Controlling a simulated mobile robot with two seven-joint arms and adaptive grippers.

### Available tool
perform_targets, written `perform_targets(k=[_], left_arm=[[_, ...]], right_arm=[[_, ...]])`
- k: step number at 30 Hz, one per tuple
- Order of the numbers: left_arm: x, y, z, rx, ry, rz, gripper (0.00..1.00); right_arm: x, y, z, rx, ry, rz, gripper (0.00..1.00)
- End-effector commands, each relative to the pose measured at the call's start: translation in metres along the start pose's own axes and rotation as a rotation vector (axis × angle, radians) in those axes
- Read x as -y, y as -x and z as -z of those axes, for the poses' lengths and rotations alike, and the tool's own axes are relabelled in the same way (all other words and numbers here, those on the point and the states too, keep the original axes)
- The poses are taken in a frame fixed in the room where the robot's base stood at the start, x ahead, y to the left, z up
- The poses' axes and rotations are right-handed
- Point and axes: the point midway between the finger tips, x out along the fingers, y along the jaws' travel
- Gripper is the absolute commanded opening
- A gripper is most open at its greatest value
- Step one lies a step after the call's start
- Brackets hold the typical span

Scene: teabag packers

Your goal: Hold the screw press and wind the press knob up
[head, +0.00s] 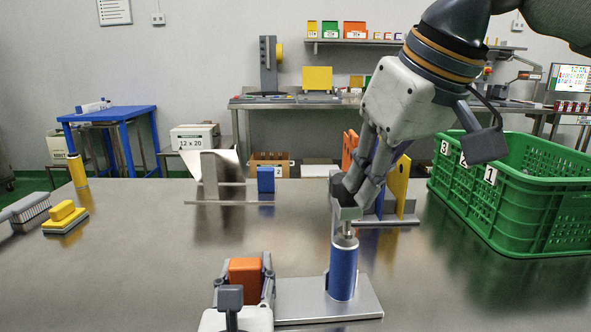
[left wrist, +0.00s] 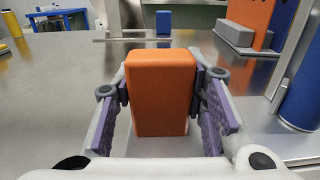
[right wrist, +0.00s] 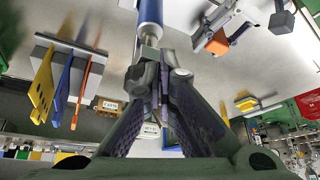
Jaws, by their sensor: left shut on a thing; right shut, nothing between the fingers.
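The screw press has a blue cylinder (head: 343,270) standing upright on a metal base plate (head: 325,305) and an orange block (head: 245,271) at its left. My left gripper (head: 245,260) is shut on the orange block, with a finger on each side, as the left wrist view (left wrist: 160,90) also shows. A short silver spindle (head: 346,230) rises from the cylinder top. My right gripper (head: 345,205) points down just above the spindle, shut and empty. In the right wrist view, its fingertips (right wrist: 160,75) meet at the spindle end (right wrist: 149,42). No separate knob is distinguishable there.
A green crate (head: 520,195) stands at the right. A rack with coloured panels (head: 399,180) is behind my right gripper. A metal stand (head: 222,192) and small blue block (head: 266,179) are behind the press. A yellow-handled block (head: 65,215) and brush (head: 28,212) lie left.

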Motion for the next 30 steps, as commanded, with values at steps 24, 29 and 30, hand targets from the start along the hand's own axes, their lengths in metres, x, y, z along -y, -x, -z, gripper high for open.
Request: perform_targets(k=[24,29,30], left_arm=[[0.001,0.001,0.003,-0.007,-0.002,0.004,0.00],[0.001,0.001,0.003,-0.007,-0.002,0.004,0.00],[0.001,0.001,0.003,-0.007,-0.002,0.004,0.00]], right_arm=[[-0.009,-0.002,0.001,0.000,-0.002,-0.003,0.00],[-0.014,-0.002,0.000,0.002,-0.003,-0.003,0.00],[-0.015,-0.002,0.000,0.002,-0.004,-0.004,0.00]])
